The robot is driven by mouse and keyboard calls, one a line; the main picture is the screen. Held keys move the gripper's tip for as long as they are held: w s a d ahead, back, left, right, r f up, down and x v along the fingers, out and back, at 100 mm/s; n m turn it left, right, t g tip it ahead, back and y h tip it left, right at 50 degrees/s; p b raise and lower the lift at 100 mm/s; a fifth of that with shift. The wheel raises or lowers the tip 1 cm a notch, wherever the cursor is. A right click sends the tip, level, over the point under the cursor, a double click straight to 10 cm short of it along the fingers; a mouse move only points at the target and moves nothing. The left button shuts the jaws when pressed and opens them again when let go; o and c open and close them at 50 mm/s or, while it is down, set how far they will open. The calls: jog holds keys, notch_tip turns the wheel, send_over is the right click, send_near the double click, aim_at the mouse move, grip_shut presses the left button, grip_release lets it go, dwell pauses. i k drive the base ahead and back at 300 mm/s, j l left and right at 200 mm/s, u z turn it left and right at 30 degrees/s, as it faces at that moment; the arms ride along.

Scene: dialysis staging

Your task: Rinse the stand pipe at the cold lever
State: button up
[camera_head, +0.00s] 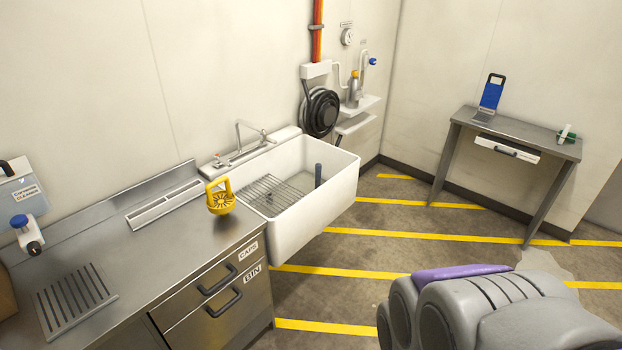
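A white sink (318,217) stands against the wall, right of the steel counter. A short dark blue-grey upright pipe (318,175), which looks like the stand pipe, stands inside its basin near the right end. A metal tap (240,137) with a spout and small levers sits on the sink's back ledge. Which lever is the cold one is too small to tell. No water flow is visible. Grey parts of my own arm, with a purple piece, fill the lower right; my gripper's fingers are not in view.
A wire rack (268,194) covers the sink's left part. A yellow handled strainer-like object (220,197) stands on the steel counter (165,245) beside the sink. A coiled black hose (320,112) hangs behind. A side table (520,134) stands right.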

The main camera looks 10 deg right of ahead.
aim_at(270, 140)
jog(key=i+l+z, duration=0.2)
jog(key=i, duration=2.3)
jog(key=k+j, duration=0.05)
jog(key=j, duration=0.1)
